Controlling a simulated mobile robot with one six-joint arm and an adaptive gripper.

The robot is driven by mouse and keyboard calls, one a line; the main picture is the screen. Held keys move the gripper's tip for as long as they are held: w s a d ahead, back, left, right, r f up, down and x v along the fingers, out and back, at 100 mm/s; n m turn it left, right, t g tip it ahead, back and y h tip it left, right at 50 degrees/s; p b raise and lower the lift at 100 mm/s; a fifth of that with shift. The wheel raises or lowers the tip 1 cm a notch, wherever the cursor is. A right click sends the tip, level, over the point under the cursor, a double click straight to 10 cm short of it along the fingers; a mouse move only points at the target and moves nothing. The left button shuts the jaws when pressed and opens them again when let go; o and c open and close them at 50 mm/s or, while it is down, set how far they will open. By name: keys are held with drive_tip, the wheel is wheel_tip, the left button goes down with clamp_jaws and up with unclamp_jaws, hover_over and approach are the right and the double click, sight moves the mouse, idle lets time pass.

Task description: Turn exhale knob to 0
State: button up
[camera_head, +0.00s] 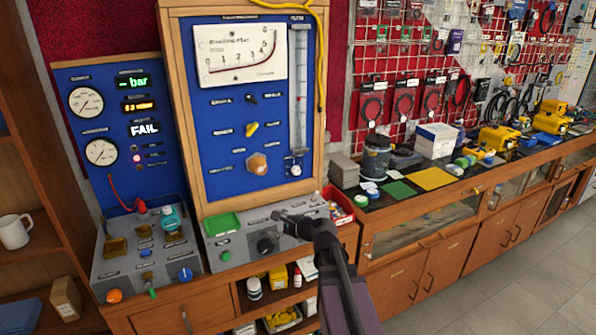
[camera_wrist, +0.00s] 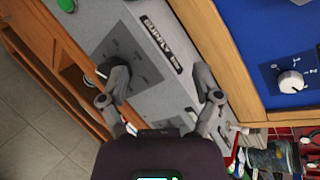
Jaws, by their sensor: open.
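I cannot read any label saying exhale, so I cannot tell which knob it is. My gripper (camera_head: 284,220) is open and empty over the grey lower console (camera_head: 235,249); it also shows in the wrist view (camera_wrist: 162,76), its fingers spread either side of a "SUPPLY" label. A black knob (camera_head: 265,243) on the console's front face is just left of my gripper in the head view, and one finger partly hides it in the wrist view. A white knob (camera_wrist: 291,82) with a numbered scale is on the blue panel (camera_wrist: 280,35), apart from my fingers.
The upright panel carries a yellow knob (camera_head: 252,128), an orange-brown knob (camera_head: 257,163) and a gauge (camera_head: 240,54). A green tray (camera_head: 223,224) sits on the console. The left console (camera_head: 148,258) has more knobs. A red bin (camera_head: 340,206) stands close right of my arm.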

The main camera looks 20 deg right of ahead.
drive_tip(key=w+d+r+m+t+h, duration=0.1)
drive_tip(key=d+r+m+t+h, duration=0.1)
drive_tip(key=d+m, duration=0.5)
drive_tip(key=w+d+r+m+t+h, duration=0.1)
drive_tip(key=d+r+m+t+h, duration=0.2)
drive_tip(key=d+r+m, duration=0.2)
drive_tip(key=d+m, duration=0.2)
drive_tip(key=shift+w+d+m+t, duration=0.15)
drive_tip(key=shift+w+m+t, duration=0.05)
drive_tip(key=shift+m+t, duration=0.1)
drive_tip(key=shift+w, duration=0.15)
